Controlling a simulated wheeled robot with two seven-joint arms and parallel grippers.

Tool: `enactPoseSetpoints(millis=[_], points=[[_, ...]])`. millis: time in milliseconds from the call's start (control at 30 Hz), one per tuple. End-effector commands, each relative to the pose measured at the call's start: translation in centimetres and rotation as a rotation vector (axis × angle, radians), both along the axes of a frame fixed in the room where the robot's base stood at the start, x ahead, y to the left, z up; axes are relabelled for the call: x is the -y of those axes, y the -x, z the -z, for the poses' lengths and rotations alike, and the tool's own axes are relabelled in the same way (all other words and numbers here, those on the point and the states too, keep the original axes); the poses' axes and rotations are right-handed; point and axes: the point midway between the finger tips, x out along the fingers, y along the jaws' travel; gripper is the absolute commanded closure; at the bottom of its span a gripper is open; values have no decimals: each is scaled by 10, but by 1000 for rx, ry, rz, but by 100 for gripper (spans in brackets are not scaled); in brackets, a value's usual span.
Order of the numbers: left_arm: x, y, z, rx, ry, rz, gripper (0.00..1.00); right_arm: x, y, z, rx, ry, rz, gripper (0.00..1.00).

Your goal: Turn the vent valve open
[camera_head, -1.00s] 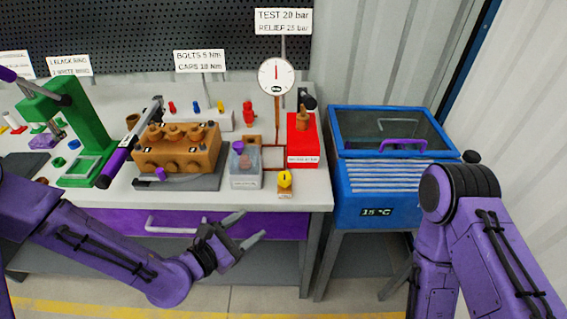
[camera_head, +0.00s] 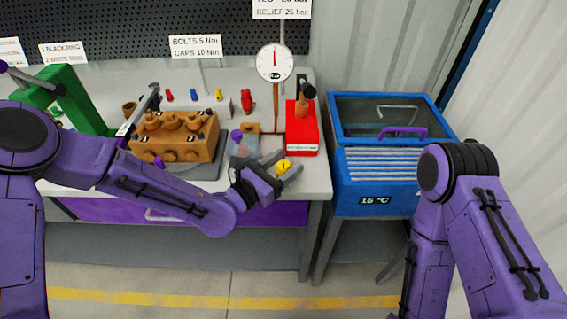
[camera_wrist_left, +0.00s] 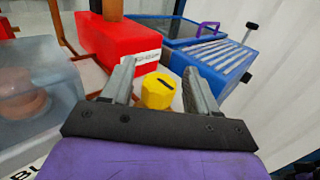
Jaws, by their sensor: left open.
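The vent valve is taken to be the yellow knob (camera_head: 284,166) at the front right of the bench; it carries a dark slot on its top. In the left wrist view the yellow knob (camera_wrist_left: 158,91) sits between the two fingers, with gaps visible beside it. My left gripper (camera_head: 287,172) is open around the knob at the bench's front edge; the wrist view shows its fingers (camera_wrist_left: 157,84) apart. My right arm shows at the right, but its gripper is out of view.
A red box (camera_head: 302,128) stands behind the knob, with a pressure gauge (camera_head: 275,62) beside it. A clear block (camera_wrist_left: 38,100) is left of the gripper. A brown pump block (camera_head: 172,140) sits farther left. A blue cabinet (camera_head: 390,205) stands right of the bench.

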Motion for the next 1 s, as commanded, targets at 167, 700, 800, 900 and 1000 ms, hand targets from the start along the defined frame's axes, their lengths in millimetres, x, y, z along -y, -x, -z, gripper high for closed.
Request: enactPoseSetpoints(millis=[167,700,800,900,1000], points=[[0,0,0,1,-1,0,63,0,0,0,0,0,0,38],[0,1,2,-1,1,-87,91,0,0,7,0,0,0,38],[0,1,3,-2,1,-152,91,0,0,13,0,0,0,38],[0,1,5,-2,1,-233,91,0,0,20,0,0,0,38],[0,1,6,-2,1,-326,91,0,0,30,0,0,0,38]])
